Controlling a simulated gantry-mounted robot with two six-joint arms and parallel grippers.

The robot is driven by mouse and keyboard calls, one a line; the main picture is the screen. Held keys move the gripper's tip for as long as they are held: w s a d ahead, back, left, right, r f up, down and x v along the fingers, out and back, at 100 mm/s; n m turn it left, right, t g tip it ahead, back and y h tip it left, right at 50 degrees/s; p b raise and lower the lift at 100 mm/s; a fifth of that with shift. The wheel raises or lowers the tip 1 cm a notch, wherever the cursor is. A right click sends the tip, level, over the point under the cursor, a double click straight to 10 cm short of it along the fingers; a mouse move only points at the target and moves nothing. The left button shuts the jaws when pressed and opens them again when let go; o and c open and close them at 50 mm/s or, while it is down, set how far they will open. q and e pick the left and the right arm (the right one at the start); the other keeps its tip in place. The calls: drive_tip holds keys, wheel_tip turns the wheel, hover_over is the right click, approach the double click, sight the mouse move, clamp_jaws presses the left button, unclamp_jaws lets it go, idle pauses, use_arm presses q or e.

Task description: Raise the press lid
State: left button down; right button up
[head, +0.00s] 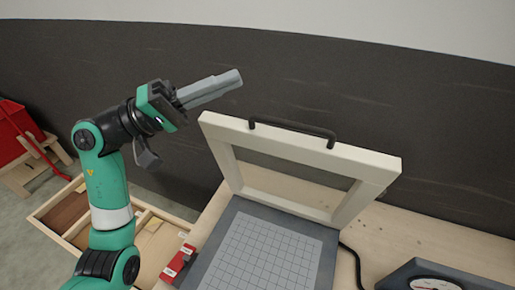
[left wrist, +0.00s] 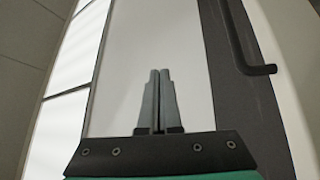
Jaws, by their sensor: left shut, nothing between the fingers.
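The press lid (head: 369,168) is a cream frame that stands raised and tilted at the back of the press. A black bar handle (head: 292,126) runs along its top edge. The grey press bed (head: 262,250) with a light grid lies open below it. My left gripper (head: 238,77) is shut and empty, up and to the left of the lid, apart from the handle. In the left wrist view its fingers (left wrist: 160,75) are together, and the black handle (left wrist: 240,45) shows to their right. My right gripper is not in view.
A red block with switches (head: 179,262) sits at the bed's left edge. A dark device with a dial (head: 436,284) stands at the lower right on the wooden table (head: 398,232). A divided wooden tray (head: 66,212) and a red box (head: 14,130) are at the left.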

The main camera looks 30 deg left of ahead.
use_arm(q)
drive_tip(key=n+t+y+b, duration=0.1)
drive_tip(key=t+y+b, duration=0.1)
drive_tip(key=b, duration=0.7)
approach(240, 126)
wheel_tip(240, 126, up, 3)
drive_tip(key=x, duration=1)
drive_tip(key=shift+r+b, duration=0.1)
drive_tip(key=shift+b, duration=0.3)
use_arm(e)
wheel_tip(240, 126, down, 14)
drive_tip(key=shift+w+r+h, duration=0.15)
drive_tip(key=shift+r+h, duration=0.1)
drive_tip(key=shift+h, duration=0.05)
